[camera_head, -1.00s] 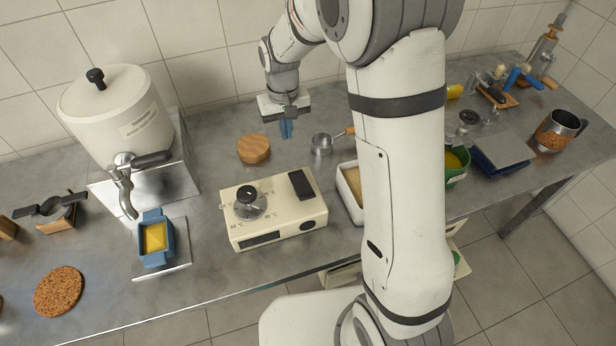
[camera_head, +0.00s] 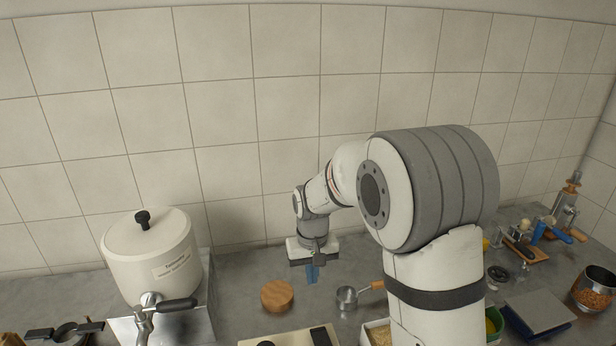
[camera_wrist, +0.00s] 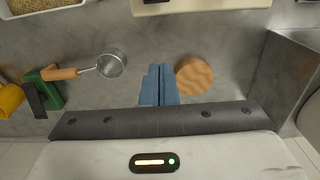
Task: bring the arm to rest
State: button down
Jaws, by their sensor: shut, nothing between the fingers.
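My gripper (camera_head: 313,273) hangs above the worktop near the back wall, pointing down, with its blue fingers together and nothing between them. In the wrist view the blue fingers (camera_wrist: 158,84) are side by side over bare worktop. A round wooden disc (camera_head: 277,296) lies on the worktop to the left of the gripper in the head view; it shows just right of the fingers in the wrist view (camera_wrist: 194,76). The gripper is apart from it.
A white lidded tank (camera_head: 152,255) with a tap stands on the left. A wooden-handled strainer (camera_head: 347,299) lies right of the gripper. A cream device (camera_head: 290,338) is at the front. A dark scale (camera_head: 540,312) and a jug (camera_head: 596,288) are on the right. The tiled wall is behind.

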jog(key=s+d+r+m+t, duration=0.1)
jog(key=s+d+r+t, duration=0.1)
jog(key=s+d+r, duration=0.75)
jog(key=s+d, duration=0.1)
jog(key=s, duration=0.5)
jog(key=s+d+r+m+t, duration=0.1)
jog(key=s+r, duration=0.1)
jog(key=s, duration=0.5)
jog(key=shift+s+d, duration=0.35)
jog(key=shift+d, duration=0.05)
